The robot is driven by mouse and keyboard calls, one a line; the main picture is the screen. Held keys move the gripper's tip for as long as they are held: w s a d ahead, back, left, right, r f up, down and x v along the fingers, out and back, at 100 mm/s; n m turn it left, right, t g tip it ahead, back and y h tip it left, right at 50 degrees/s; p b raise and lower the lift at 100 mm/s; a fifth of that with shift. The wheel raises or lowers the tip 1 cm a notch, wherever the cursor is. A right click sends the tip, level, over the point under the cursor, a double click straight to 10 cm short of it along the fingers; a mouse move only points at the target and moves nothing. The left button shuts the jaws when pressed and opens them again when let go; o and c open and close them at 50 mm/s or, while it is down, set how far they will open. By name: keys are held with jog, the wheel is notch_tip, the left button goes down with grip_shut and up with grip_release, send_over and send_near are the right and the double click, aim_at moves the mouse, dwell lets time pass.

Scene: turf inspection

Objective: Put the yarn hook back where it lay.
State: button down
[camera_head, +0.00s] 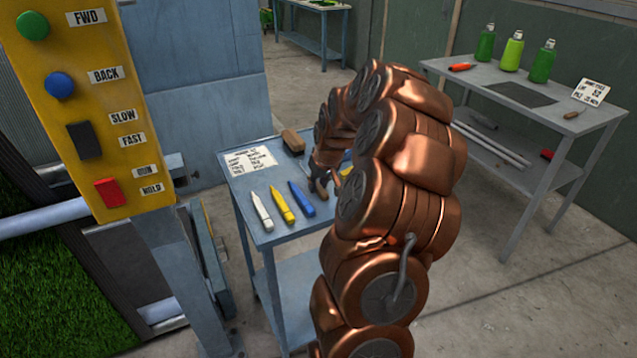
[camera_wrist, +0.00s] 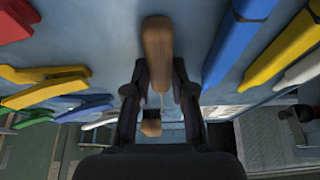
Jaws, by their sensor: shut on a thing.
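My gripper (camera_wrist: 157,92) is shut on the yarn hook (camera_wrist: 157,45), with a dark finger on each side of it. The hook has a brown wooden handle and what looks like a thin pale shaft between the fingers. A small brown piece shows lower between the fingers; I cannot tell if it belongs to the hook. In the head view my gripper (camera_head: 319,186) is low over the blue-grey table (camera_head: 236,190), right of the blue marker, and partly hidden by my arm. I cannot tell whether the hook touches the table.
White (camera_head: 262,211), yellow (camera_head: 281,205) and blue (camera_head: 301,198) markers lie beside my gripper. A card (camera_head: 247,160) and brown block (camera_head: 293,140) lie behind. Red (camera_wrist: 15,22) and yellow (camera_wrist: 45,84) tools lie on the other side. A yellow control panel (camera_head: 98,110) stands left.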

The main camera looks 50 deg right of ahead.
jog(key=c, duration=1)
grip_release()
jog(key=shift+f, duration=0.1)
jog(key=b+v, duration=0.2)
jog(key=v, duration=1)
jog(key=shift+w, duration=0.1)
jog(key=s+a+n+g+y, duration=0.1)
jog(key=s+a+n, duration=0.15)
jog(key=a, duration=1.05)
jog(key=s+a+n+g+y, duration=0.15)
jog(key=s+a, duration=0.25)
jog(key=a, duration=0.8)
jog(key=s+a+f+g, duration=0.1)
jog(key=s+a+f, duration=0.1)
jog(key=s, duration=0.4)
jog(key=s+a+f+g, duration=0.1)
jog(key=s+a, duration=0.4)
jog(key=s, duration=0.2)
jog(key=s+a+f+g+h, duration=0.1)
jog(key=s+a+f, duration=0.1)
jog(key=s+a, duration=0.2)
jog(key=shift+s+f+g, duration=0.15)
jog(key=shift+s+g, duration=0.05)
jog(key=shift+s, duration=0.4)
jog(key=shift+s+f+g, duration=0.15)
jog(key=shift+s, duration=0.45)
